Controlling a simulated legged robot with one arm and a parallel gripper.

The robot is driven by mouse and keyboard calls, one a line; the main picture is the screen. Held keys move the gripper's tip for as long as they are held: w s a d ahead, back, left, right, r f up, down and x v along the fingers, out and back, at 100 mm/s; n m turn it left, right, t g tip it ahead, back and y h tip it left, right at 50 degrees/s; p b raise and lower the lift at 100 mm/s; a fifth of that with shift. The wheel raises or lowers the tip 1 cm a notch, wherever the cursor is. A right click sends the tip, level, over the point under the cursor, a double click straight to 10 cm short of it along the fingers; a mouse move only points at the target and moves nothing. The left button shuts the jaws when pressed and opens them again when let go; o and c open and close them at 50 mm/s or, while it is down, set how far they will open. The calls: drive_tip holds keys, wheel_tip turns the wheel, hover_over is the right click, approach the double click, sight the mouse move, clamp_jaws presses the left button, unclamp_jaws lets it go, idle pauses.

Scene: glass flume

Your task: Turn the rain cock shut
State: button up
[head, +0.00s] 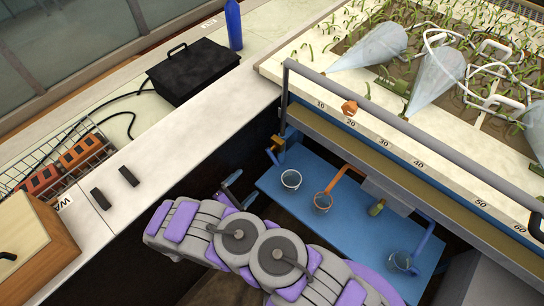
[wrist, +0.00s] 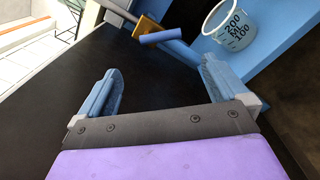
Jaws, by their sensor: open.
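A brass fitting (head: 278,143) with a blue bar sits at the left end of the flume's front, above the blue shelf. It looks like the cock, though no label shows. In the wrist view the brass fitting (wrist: 147,25) and its blue bar (wrist: 162,36) lie ahead, beyond my fingertips and apart from them. The bar slants slightly up to the right. My gripper (head: 240,189) is below and left of the fitting, beside the shelf. Its two blue fingers (wrist: 158,68) are wide apart with nothing between them.
A blue shelf (head: 262,184) holds several measuring beakers; one beaker (wrist: 230,25) is close at right in the wrist view. Spray cones (head: 375,47) stand over the planted bed. Dark open space lies left of the shelf.

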sight(272, 159)
drive_tip(key=b+x, duration=0.2)
drive_tip(key=x, duration=1.4)
drive_tip(key=shift+w+b, duration=0.1)
drive_tip(key=shift+b, duration=0.25)
drive_tip(key=shift+c, duration=0.4)
drive_tip(key=c, duration=1.1)
